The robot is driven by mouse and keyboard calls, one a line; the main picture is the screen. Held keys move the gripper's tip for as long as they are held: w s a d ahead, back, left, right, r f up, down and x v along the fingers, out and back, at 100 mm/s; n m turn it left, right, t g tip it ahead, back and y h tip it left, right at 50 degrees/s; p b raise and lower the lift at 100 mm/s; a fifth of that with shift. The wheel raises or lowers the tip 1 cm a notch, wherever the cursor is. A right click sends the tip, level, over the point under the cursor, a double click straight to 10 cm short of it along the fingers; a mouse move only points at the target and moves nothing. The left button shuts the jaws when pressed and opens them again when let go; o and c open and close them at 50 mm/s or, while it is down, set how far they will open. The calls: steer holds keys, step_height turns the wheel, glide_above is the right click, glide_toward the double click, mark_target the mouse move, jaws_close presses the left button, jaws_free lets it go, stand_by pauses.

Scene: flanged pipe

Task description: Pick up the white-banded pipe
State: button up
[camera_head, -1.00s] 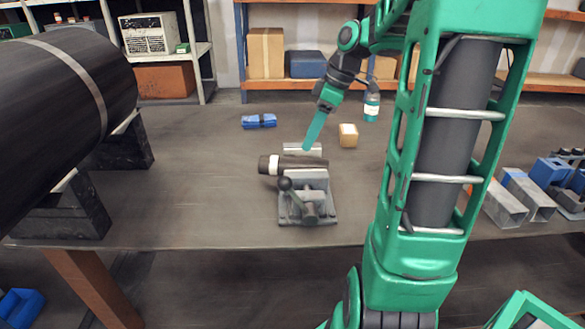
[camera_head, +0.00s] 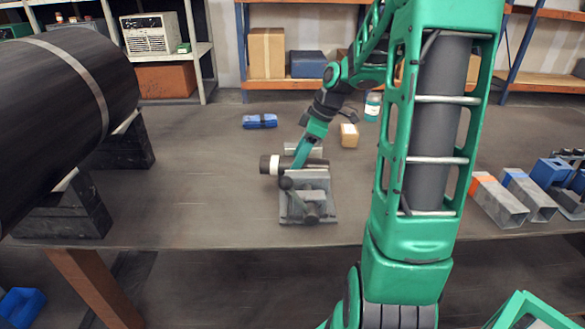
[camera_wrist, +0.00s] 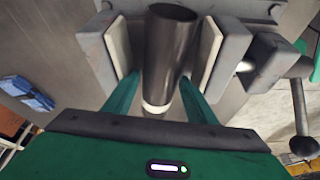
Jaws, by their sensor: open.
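The white-banded pipe (camera_head: 274,164) is dark with a white ring near its left end in the head view. It lies across a grey vise (camera_head: 308,200) on the bench. In the wrist view the pipe (camera_wrist: 168,50) runs between the pale jaw pads of the vise (camera_wrist: 232,50), its white band close to my gripper. My gripper (camera_head: 297,161) is down at the pipe. In the wrist view its green fingers (camera_wrist: 158,85) are open, one on each side of the pipe. The fingertips are partly hidden in the head view.
A large black pipe (camera_head: 60,110) on dark blocks stands at the left. A blue bundle (camera_head: 260,121), a small tan box (camera_head: 349,136) and a bottle (camera_head: 372,107) are behind the vise. Metal channels (camera_head: 500,200) lie at the right. The bench left of the vise is clear.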

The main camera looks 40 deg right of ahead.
steer(key=shift+w+a+f, duration=0.1)
steer(key=shift+a+f, duration=0.05)
steer(key=shift+f, duration=0.3)
steer(key=c, duration=1.2)
steer(key=shift+r, duration=0.15)
